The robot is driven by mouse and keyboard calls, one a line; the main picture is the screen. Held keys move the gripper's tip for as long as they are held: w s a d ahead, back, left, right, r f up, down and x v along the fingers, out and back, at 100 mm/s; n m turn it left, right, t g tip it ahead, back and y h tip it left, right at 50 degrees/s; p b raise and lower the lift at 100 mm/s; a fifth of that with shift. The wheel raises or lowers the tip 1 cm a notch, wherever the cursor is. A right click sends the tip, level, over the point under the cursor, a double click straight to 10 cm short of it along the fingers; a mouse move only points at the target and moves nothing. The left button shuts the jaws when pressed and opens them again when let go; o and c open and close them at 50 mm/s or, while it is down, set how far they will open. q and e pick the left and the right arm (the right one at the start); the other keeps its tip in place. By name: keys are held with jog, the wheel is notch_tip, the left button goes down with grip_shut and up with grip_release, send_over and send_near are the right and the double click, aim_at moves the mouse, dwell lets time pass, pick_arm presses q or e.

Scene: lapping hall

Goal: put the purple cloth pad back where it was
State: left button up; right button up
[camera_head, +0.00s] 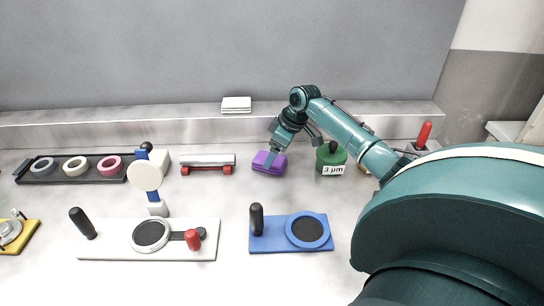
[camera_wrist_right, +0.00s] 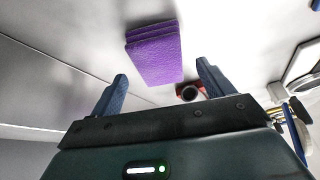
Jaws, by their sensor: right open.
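The purple cloth pad (camera_head: 268,163) looks like a small stack of folded layers. It lies on the bench near the back ledge, between the red-footed bar and the green pot. In the right wrist view the pad (camera_wrist_right: 155,52) is ahead of the fingertips, roughly between their lines. My right gripper (camera_head: 276,153) is directly above and partly in front of the pad in the head view. Its two blue fingers (camera_wrist_right: 162,78) are spread apart with nothing held between them. My left gripper is in neither view.
A green pot marked 3 µm (camera_head: 331,158) stands close right of the pad. A silver bar on red feet (camera_head: 207,162) lies left. A blue plate (camera_head: 272,233) and white plate (camera_head: 120,240) are in front. A tape-roll tray (camera_head: 72,168) is far left. White blocks (camera_head: 236,104) sit on the ledge.

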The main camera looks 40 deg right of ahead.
jog(key=v, duration=0.9)
jog(key=shift+r, duration=0.15)
